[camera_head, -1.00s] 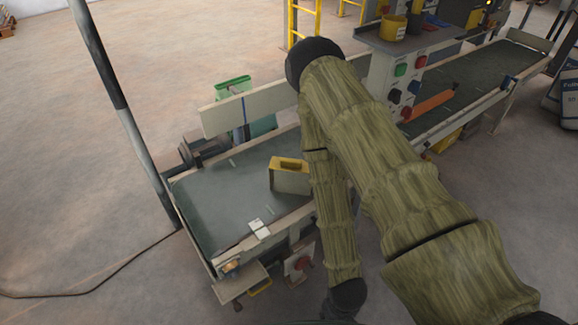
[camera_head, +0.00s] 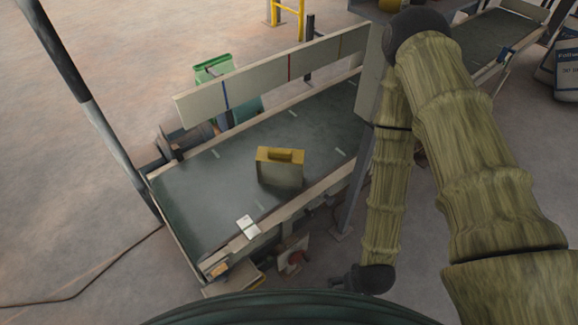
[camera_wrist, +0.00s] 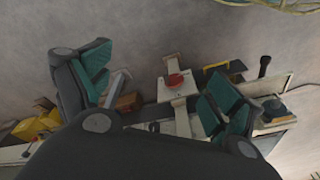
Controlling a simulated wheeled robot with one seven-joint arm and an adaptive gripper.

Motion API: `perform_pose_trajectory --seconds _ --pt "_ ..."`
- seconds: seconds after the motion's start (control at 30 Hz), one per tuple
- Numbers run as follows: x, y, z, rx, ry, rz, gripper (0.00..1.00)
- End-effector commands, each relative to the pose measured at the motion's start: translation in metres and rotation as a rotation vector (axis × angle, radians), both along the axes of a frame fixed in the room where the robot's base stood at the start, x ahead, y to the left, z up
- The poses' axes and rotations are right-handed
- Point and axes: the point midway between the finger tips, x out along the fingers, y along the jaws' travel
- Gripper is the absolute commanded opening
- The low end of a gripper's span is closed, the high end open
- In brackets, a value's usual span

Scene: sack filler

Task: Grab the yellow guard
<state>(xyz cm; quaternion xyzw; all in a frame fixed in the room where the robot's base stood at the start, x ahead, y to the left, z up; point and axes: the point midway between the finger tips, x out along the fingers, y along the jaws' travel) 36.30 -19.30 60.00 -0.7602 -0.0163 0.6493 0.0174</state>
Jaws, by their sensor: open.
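The guard (camera_head: 280,170) stands on the dark conveyor belt (camera_head: 200,200), near its front edge. It looks like a small box-shaped piece with a yellow top and a grey-green front. My gripper (camera_wrist: 155,92) shows in the wrist view with its two green-padded fingers wide apart and nothing between them. In the head view the gripper itself is not clearly visible. My arm hangs to the right of the guard, apart from it. I cannot tell whether a yellow piece (camera_wrist: 235,67) in the wrist view is the guard.
A pale side rail (camera_head: 270,75) runs along the belt's far side, with a green bin (camera_head: 212,68) behind it. A dark and grey pole (camera_head: 85,100) stands at left. A white card (camera_head: 248,226) lies at the belt's near edge. A red button (camera_wrist: 175,79) shows in the wrist view.

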Motion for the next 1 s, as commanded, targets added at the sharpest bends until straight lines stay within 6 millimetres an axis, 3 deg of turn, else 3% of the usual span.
perform_pose_trajectory --seconds 0.03,0.1,0.43,0.7,1.0 --pt "0.019 0.011 -0.021 0.012 -0.051 0.008 1.0" --pt "0.045 0.027 -0.03 0.024 -0.128 0.02 1.0" --pt "0.159 0.093 -0.045 0.053 -0.481 0.05 1.0" --pt "0.238 0.138 -0.031 0.041 -0.758 0.042 1.0" --pt "0.304 0.176 0.005 -0.008 -1.045 -0.007 1.0"
